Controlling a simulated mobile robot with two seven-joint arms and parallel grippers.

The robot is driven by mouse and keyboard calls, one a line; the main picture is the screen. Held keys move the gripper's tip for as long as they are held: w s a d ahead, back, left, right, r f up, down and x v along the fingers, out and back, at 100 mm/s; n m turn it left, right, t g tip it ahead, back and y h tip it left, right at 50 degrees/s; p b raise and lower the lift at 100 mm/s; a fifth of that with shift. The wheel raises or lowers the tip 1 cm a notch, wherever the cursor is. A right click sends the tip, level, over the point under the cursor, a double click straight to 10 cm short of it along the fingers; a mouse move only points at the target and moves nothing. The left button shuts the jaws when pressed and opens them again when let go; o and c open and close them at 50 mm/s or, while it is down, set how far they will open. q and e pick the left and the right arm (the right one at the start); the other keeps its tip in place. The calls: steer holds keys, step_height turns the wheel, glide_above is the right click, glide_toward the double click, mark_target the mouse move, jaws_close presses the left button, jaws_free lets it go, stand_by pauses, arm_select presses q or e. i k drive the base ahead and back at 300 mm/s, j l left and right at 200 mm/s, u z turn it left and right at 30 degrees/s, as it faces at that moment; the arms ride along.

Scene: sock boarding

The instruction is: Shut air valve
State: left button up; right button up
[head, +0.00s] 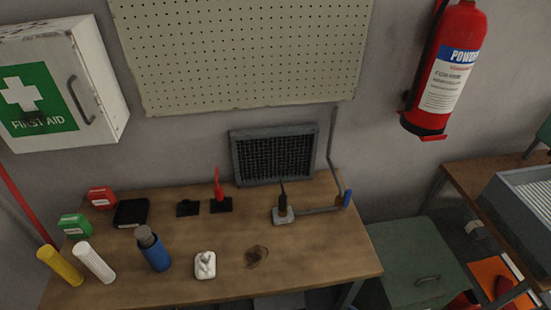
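A small blue piece (347,198), which looks like the air valve's handle, stands at the table's right end. It sits where a thin grey pipe (331,150) coming down the wall meets a grey line (318,210) along the tabletop. The line runs left to a small grey block with an upright black nozzle (283,205). The blue piece looks roughly upright; I cannot tell whether the valve is open or shut. Neither of my grippers is in view.
The wooden table (300,250) holds a blue bottle (152,248), a white case (204,265), a red upright tool (218,190), and yellow and white cylinders. A framed mesh panel (275,153) stands behind. A green cabinet (415,260) is at right. The table's front right is clear.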

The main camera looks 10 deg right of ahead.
mark_target(346, 199)
steer(key=i+l+z, duration=0.1)
steer(key=z, duration=0.25)
steer(key=i+z, duration=0.35)
